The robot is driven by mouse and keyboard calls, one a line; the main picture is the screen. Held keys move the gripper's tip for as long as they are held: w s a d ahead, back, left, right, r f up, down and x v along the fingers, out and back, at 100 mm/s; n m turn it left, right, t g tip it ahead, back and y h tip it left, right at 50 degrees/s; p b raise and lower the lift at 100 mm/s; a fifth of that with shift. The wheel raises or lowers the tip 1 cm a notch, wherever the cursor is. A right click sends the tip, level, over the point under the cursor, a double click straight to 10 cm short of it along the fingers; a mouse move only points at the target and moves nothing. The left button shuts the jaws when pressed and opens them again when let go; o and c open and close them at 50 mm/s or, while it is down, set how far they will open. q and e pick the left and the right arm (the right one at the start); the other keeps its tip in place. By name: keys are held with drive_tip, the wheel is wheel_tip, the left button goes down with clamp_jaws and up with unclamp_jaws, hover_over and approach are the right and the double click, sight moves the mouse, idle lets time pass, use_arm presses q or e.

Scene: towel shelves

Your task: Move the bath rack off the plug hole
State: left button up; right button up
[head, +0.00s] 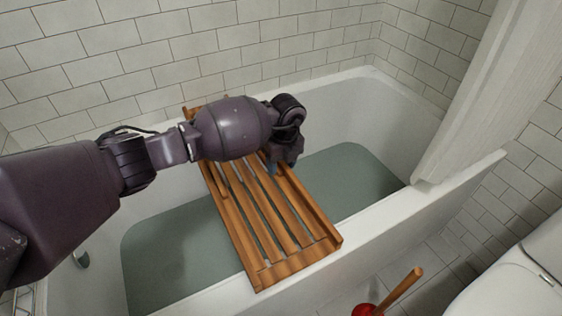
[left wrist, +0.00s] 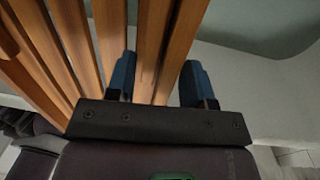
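The wooden slatted bath rack (head: 285,262) lies across the bathtub, spanning from the back rim to the front rim over the water. In the head view my left arm crosses over it and hides part of its far half. My left gripper (head: 275,165) is at the rack's right side, near its middle. In the left wrist view its two blue fingertips (left wrist: 158,78) stand apart, with wooden slats (left wrist: 152,40) of the rack showing between and beyond them. Whether the fingers touch the wood is unclear. The plug hole is not visible. My right gripper is out of view.
The white bathtub (head: 225,300) holds greenish water (head: 355,175) on both sides of the rack. A white curtain (head: 490,90) hangs at the right. A plunger (head: 400,290) and a white toilet (head: 520,285) stand in front. Tiled walls (head: 240,60) close off the back.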

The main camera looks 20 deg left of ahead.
use_arm(q)
drive_tip(key=o, duration=0.3)
drive_tip(key=shift+f, duration=0.1)
